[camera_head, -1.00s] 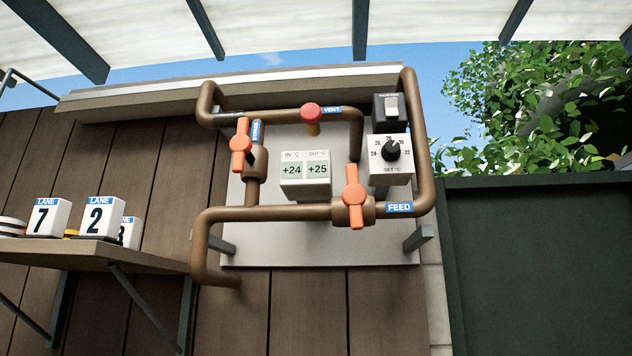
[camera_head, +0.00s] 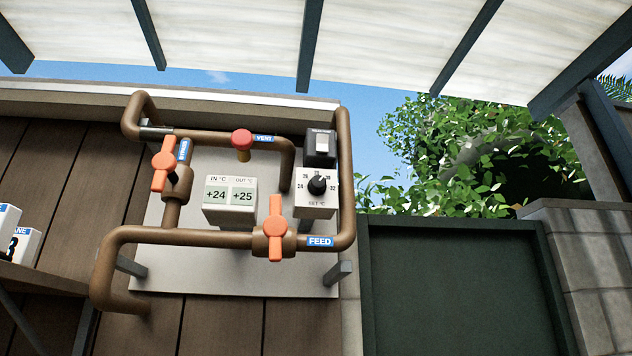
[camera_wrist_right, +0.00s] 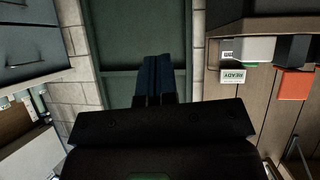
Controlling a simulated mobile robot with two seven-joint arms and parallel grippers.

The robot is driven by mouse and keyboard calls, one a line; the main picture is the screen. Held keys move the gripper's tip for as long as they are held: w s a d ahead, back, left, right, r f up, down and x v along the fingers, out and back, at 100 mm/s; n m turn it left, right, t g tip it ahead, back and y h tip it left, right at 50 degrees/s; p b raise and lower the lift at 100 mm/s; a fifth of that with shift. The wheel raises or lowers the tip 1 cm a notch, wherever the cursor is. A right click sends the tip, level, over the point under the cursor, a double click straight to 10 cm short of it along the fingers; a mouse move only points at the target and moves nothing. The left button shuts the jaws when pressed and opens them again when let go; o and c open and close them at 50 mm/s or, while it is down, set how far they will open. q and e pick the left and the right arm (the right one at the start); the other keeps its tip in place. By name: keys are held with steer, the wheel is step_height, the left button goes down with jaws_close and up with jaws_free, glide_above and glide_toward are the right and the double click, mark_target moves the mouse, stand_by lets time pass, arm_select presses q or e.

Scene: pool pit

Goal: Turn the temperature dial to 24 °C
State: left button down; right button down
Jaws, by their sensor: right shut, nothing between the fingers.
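The temperature dial (camera_head: 317,184) is a round black knob on a white box marked "SET °C" (camera_head: 316,207), right of centre in the head view. Its scale has marks from 24 on the left to 32 on the right. The knob's pointer is too small to read surely. The display (camera_head: 230,203) left of it reads IN +24 and OUT +25. My right gripper (camera_wrist_right: 153,80) shows in the right wrist view, shut and empty, apart from anything, with a dark green panel behind it. No gripper shows in the head view.
Brown pipes (camera_head: 200,237) frame the panel. Orange valve handles (camera_head: 276,228) and a red vent knob (camera_head: 242,139) stick out nearby. A switch box (camera_head: 320,147) sits just above the dial. A dark green door (camera_head: 460,290) stands to the right.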

steer(key=shift+w+r, duration=0.1)
steer(key=shift+w, duration=0.2)
steer(key=c, duration=1.8)
jaws_free()
steer(key=shift+c, duration=0.2)
